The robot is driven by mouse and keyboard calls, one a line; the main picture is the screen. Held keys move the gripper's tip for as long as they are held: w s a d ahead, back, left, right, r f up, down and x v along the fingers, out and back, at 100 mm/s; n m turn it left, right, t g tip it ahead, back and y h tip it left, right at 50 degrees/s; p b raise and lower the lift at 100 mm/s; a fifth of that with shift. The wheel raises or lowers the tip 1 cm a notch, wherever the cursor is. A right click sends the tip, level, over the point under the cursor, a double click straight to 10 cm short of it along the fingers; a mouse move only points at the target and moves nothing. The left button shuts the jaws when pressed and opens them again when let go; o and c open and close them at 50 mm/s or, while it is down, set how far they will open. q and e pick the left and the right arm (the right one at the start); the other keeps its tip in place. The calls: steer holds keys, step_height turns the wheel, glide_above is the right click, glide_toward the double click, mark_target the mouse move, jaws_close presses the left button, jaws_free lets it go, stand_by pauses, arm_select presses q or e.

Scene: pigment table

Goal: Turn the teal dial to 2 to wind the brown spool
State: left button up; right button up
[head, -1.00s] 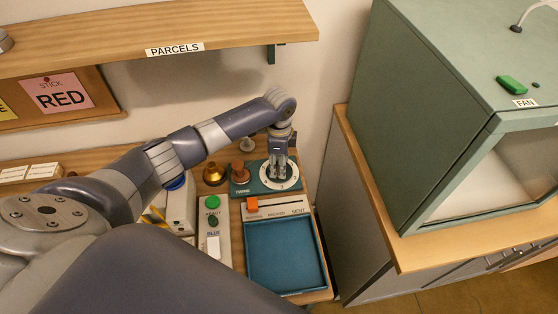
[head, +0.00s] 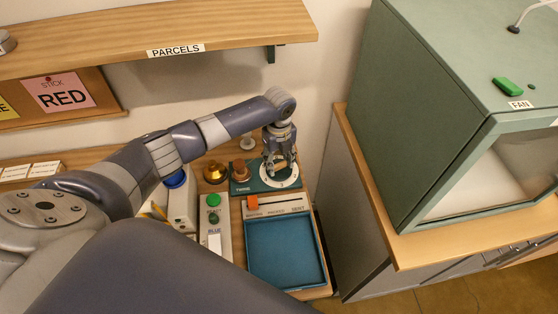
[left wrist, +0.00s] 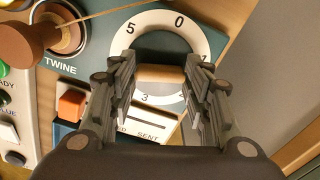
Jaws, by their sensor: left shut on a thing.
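The teal dial has a white numbered ring (head: 292,181) on a teal panel (left wrist: 95,58) marked TWINE. My left gripper (head: 279,166) points down over the dial. Its fingers (left wrist: 160,90) are shut on the dial's tan bar-shaped knob (left wrist: 161,74). Which number the knob points to I cannot tell. The brown spool (head: 240,171) stands left of the dial; it also shows in the left wrist view (left wrist: 24,42), with twine running up and right.
An orange slider (head: 252,202) and a blue tray (head: 268,287) lie in front of the dial panel. A brass-coloured piece (head: 215,173) and a panel with a green button (head: 213,200) are to the left. A large green FAN cabinet (head: 405,120) stands to the right.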

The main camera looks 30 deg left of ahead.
arm_select(q)
steer(key=m, duration=0.4)
steer(key=shift+m+b, duration=0.3)
steer(key=m, duration=0.3)
steer(key=shift+b, duration=0.3)
steer(key=shift+m, duration=1.3)
steer(key=o, duration=1.1)
steer(key=shift+c, duration=0.2)
step_height(320, 180, up, 8)
steer(key=shift+f, duration=0.25)
